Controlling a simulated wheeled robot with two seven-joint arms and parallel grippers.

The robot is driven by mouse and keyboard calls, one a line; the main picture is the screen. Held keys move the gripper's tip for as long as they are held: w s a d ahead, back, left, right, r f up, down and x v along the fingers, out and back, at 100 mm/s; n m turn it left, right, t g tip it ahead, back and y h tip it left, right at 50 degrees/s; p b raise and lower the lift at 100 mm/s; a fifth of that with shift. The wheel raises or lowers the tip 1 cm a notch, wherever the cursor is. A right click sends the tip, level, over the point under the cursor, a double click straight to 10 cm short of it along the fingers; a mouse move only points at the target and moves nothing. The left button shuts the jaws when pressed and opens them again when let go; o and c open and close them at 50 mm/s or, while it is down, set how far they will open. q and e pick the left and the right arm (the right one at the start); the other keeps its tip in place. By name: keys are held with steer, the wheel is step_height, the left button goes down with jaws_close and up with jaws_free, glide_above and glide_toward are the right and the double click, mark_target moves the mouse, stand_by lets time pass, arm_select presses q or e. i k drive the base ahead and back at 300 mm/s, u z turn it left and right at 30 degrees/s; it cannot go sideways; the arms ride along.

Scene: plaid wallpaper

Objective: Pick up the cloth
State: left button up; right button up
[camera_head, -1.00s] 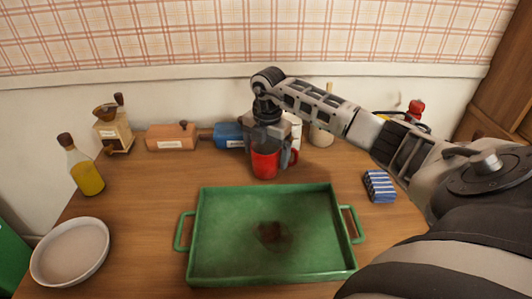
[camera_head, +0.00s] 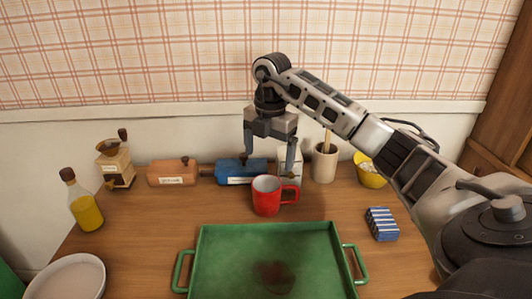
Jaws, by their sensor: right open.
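The cloth (camera_head: 381,224) is a small folded piece with blue and white stripes. It lies on the wooden table to the right of the green tray. My right gripper (camera_head: 269,160) is open and empty, pointing down above and just behind the red mug (camera_head: 266,196), well to the left of the cloth and farther back. My right arm comes in from the right and passes above and behind the cloth, which stays in full view. My left gripper is not in view.
The green tray (camera_head: 215,262) has a dark stain. A grinder (camera_head: 115,168), an oil bottle (camera_head: 86,212) and a white bowl (camera_head: 68,278) are at left.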

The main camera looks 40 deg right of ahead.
mark_target(381, 224)
steer(key=k, duration=1)
